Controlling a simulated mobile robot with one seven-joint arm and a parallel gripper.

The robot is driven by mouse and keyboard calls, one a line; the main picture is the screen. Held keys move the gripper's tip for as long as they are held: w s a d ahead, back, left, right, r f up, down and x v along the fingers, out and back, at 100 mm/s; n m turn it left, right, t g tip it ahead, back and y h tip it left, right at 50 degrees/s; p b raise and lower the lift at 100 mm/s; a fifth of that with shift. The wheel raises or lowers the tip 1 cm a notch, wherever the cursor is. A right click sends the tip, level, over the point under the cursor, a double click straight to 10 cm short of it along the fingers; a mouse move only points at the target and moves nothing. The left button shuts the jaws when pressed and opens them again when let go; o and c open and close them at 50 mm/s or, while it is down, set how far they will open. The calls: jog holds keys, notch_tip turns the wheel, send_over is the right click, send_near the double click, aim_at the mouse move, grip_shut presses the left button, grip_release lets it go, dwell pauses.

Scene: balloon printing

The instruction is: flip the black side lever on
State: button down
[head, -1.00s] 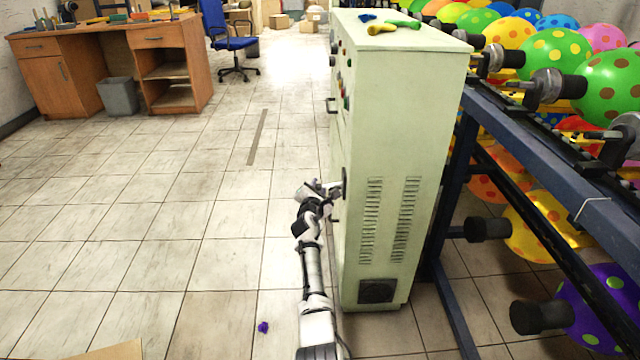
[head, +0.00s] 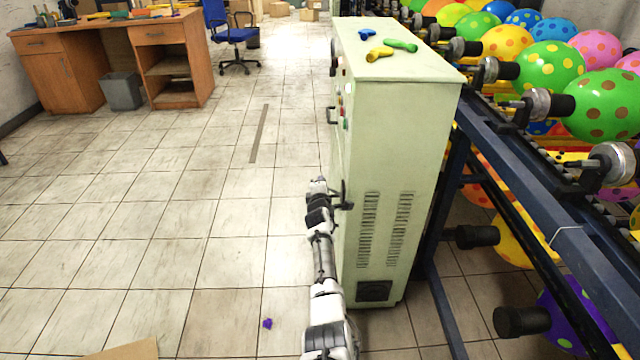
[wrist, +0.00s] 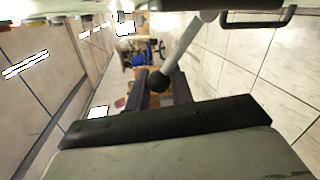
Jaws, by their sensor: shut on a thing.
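The pale green cabinet (head: 400,130) stands in the middle of the head view. A black lever part (head: 344,199) shows low on its left side, partly beside my arm. In the wrist view the lever is a pale rod with a round black knob (wrist: 160,82), slanting down from the cabinet at the top edge. My gripper (wrist: 162,88) has its two dark fingers on either side of the knob and is shut on it. In the head view my gripper (head: 318,186) is small, close against the cabinet's left side, and its fingers are hard to make out.
A black door handle (wrist: 262,20) is near in the wrist view. Toy-like tools (head: 380,52) lie on the cabinet top. A blue rack (head: 530,190) with balloons stands at right. The tiled floor at left is mostly clear, with a small purple scrap (head: 267,323).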

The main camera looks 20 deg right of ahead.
jog(key=shift+d+r, duration=0.25)
jog(key=shift+r, duration=0.1)
jog(key=c, duration=1.5)
grip_release()
jog(key=shift+o, duration=1.1)
jog(key=shift+f, duration=0.2)
jog(key=shift+s, duration=0.2)
jog(key=p+v, duration=0.3)
jog(key=v, duration=1)
jog(key=shift+s, duration=0.25)
jog(key=shift+a+r, duration=0.15)
